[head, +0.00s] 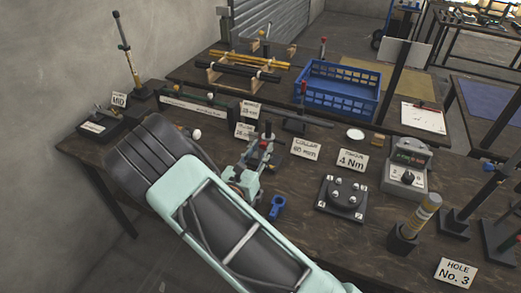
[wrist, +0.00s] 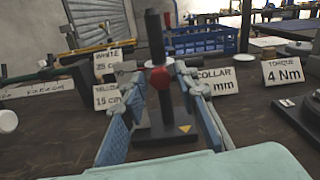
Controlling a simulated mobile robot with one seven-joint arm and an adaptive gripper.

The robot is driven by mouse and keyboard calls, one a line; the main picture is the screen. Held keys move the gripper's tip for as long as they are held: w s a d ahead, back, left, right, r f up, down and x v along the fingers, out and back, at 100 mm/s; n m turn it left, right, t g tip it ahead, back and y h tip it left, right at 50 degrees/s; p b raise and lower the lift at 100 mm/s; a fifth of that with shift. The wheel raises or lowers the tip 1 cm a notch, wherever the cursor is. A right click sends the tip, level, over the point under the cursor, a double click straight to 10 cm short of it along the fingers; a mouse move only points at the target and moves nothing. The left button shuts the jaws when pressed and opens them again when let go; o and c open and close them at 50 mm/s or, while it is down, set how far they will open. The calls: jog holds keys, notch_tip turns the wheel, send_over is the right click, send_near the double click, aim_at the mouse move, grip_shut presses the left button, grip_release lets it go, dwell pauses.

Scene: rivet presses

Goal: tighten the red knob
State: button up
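The red knob (wrist: 160,78) is a small round ball on the near side of a black upright post (wrist: 154,40) in the wrist view. The post stands on a dark base with a yellow triangle mark. My gripper (wrist: 159,74) is open, its two blue-grey fingers reaching forward to the left and right of the knob. I see gaps between the fingertips and the knob; how deep the knob sits between them is hard to tell. In the head view the knob (head: 264,146) shows small beyond my gripper (head: 257,160), partly hidden by it.
A "COLLAR" sign (head: 305,149) stands just right of the post. A "TORQUE 4 Nm" sign (head: 352,161), a black block with several studs (head: 342,199) and a dial box (head: 407,167) are farther right. A blue crate (head: 342,90) is behind. A blue ringed piece (head: 277,207) lies nearby.

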grip_shut()
jog(key=shift+m, duration=0.3)
jog(key=m+b, duration=0.1)
jog(key=b, duration=0.1)
jog(key=m+b, duration=0.1)
jog(key=m, duration=0.1)
jog(key=shift+f+m+b, duration=0.25)
jog(key=shift+m+b, duration=0.05)
jog(key=shift+b, duration=0.05)
jog(key=m+b, duration=0.4)
jog(key=b, duration=0.1)
jog(key=shift+f, duration=0.1)
jog(key=m+b, duration=0.5)
jog(key=b, duration=0.1)
jog(key=shift+d+f, duration=0.1)
jog(key=m+b, duration=0.2)
jog(key=b, duration=0.3)
jog(key=shift+m, duration=0.4)
jog(key=shift+r+m+b, duration=0.25)
jog(key=shift+m+b, duration=0.05)
jog(key=shift+b, duration=0.15)
jog(key=shift+r, duration=0.1)
